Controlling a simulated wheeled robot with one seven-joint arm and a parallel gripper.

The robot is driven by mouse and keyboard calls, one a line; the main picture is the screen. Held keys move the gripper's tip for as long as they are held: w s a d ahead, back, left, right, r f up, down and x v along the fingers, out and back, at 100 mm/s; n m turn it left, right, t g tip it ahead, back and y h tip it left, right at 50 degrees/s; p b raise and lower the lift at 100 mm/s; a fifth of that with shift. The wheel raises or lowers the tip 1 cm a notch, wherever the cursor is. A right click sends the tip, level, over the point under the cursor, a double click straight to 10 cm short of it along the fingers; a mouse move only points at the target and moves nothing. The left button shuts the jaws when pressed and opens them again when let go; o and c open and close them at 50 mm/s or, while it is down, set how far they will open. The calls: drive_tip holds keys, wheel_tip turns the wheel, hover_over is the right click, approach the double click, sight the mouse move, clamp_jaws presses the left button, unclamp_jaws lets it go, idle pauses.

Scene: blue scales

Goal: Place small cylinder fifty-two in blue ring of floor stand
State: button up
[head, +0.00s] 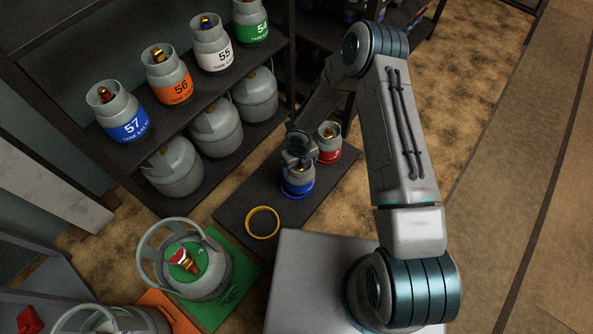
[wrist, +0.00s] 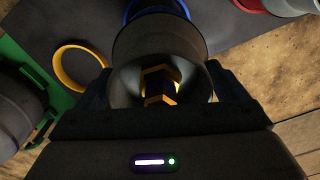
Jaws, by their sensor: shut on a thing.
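A small grey cylinder (head: 299,176) with a blue band low on it is upright in my gripper (head: 298,158), over the dark floor stand (head: 240,199). Its number cannot be read. In the wrist view the fingers of my gripper (wrist: 158,84) are shut on the cylinder's collar (wrist: 126,82), with its brass valve inside. The blue ring (wrist: 186,9) shows as an arc just past the cylinder's far end. The rest of the ring is hidden by the cylinder, so I cannot tell whether the cylinder rests inside it or hangs just above.
An empty yellow ring (head: 262,223) is on the stand nearer me. A red-banded cylinder (head: 329,144) stands just beyond the held one. A shelf at left bears cylinders 57 (head: 124,112), 56 (head: 166,75), 55 and 54. A large cylinder (head: 190,266) stands on a green mat (head: 241,266).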

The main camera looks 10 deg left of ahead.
drive_tip(key=shift+w+a+f, duration=0.45)
drive_tip(key=shift+a, duration=0.15)
wheel_tip(320, 180, down, 4)
drive_tip(key=shift+f+b, duration=0.1)
drive_tip(key=shift+b, duration=1.15)
